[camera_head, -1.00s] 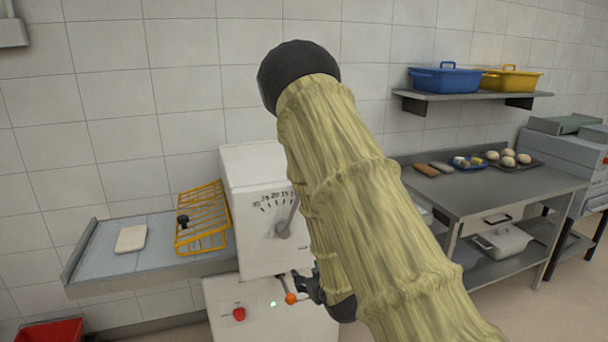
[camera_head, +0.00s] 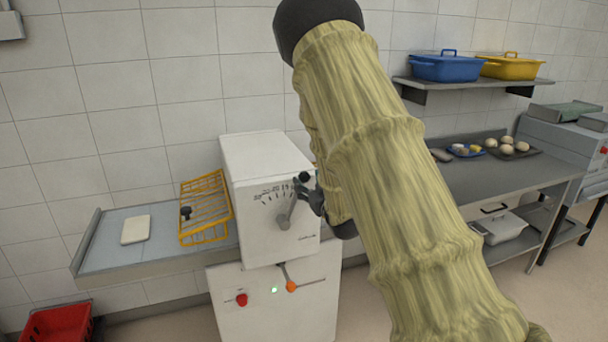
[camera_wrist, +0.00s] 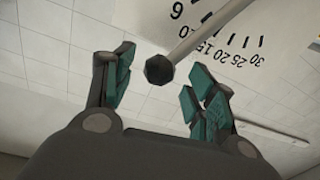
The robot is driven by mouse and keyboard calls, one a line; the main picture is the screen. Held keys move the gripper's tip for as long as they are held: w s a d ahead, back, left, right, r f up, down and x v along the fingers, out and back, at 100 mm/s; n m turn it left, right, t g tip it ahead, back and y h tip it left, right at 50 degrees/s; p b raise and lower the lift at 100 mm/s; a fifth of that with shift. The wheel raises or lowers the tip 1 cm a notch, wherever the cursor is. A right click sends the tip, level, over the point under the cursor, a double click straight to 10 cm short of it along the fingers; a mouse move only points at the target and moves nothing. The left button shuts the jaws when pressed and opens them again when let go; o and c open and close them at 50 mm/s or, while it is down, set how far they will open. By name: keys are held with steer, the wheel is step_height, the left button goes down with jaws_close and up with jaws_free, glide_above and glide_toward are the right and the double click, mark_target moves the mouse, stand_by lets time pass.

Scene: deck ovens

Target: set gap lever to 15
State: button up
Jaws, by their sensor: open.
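The gap lever (camera_head: 291,207) is a grey bar on the dial face of a white machine (camera_head: 262,160). It points up and slightly right and ends in a dark knob (camera_head: 304,177). My gripper (camera_head: 312,194) is at the knob, partly hidden by my arm. In the wrist view my gripper (camera_wrist: 158,80) is open, with the knob (camera_wrist: 159,69) between or just beyond the fingertips; contact is not clear.
Below the dial are a red button (camera_head: 241,299) and an orange-knobbed lever (camera_head: 291,286). A yellow wire guard (camera_head: 205,205) stands over the side table (camera_head: 105,250) at left. A steel bench (camera_head: 500,180) is at right. My arm covers the space between.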

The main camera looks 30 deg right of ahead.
steer(key=shift+w+d+p, duration=0.2)
steer(key=shift+w+p, duration=0.1)
steer(key=shift+w, duration=0.7)
steer(key=shift+w+d+p, duration=0.15)
steer(key=shift+w+p, duration=0.15)
steer(key=shift+w, duration=0.7)
